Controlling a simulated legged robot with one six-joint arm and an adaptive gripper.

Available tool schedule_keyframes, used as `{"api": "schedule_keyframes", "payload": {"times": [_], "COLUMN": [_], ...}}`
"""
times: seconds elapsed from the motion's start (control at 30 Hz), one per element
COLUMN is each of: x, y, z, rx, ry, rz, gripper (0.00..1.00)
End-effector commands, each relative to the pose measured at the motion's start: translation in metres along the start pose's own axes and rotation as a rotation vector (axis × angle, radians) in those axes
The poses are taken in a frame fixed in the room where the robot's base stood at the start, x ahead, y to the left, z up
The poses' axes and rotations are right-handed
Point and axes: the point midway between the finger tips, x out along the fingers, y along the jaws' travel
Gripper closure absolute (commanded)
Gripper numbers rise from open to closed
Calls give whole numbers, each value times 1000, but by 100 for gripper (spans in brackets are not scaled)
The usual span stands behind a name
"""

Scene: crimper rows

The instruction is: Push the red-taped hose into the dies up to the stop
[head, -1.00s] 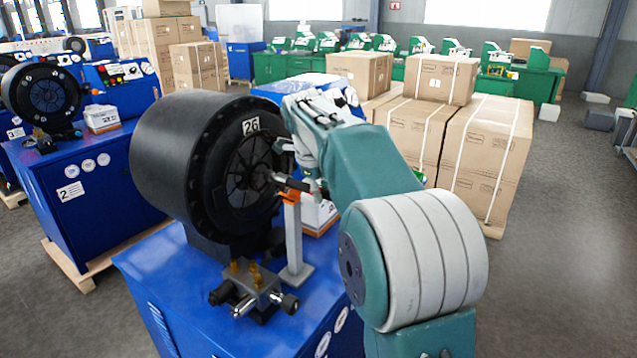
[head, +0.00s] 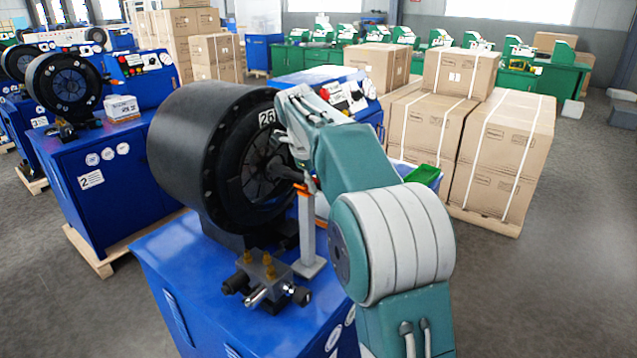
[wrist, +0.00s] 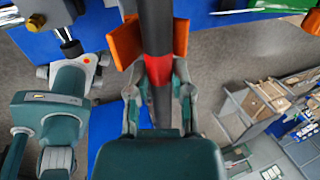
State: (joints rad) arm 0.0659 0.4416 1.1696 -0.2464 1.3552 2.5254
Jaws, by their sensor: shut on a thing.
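The red-taped hose (wrist: 157,25) is a black tube running up the wrist view. Its red tape band (wrist: 158,70) sits at the fingertips of my gripper (wrist: 159,92), which is shut on the hose. An orange rest (wrist: 125,42) flanks the hose just ahead of the fingers. In the head view the orange rest (head: 303,187) tops a grey post. The dark hose (head: 287,173) points from it to the dies (head: 258,178) in the black crimper head (head: 190,150), marked 26. Its far end is among the dies; how deep, and the stop, I cannot tell.
A valve block with brass fittings (head: 268,275) stands on the blue cabinet top (head: 185,245) in front of the crimper head. A green bin (head: 425,174) is behind my arm. Strapped cartons (head: 500,150) stand at the right, beside open grey floor.

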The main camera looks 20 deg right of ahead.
Motion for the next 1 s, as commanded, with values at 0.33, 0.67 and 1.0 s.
{"api": "schedule_keyframes", "payload": {"times": [0.33,0.67,1.0], "x": [1,6,8], "y": [0,2,2], "z": [0,0,0], "rx": [0,0,0], "ry": [-2,-1,-1], "rz": [-1,-1,0], "gripper": [100,100,40]}}
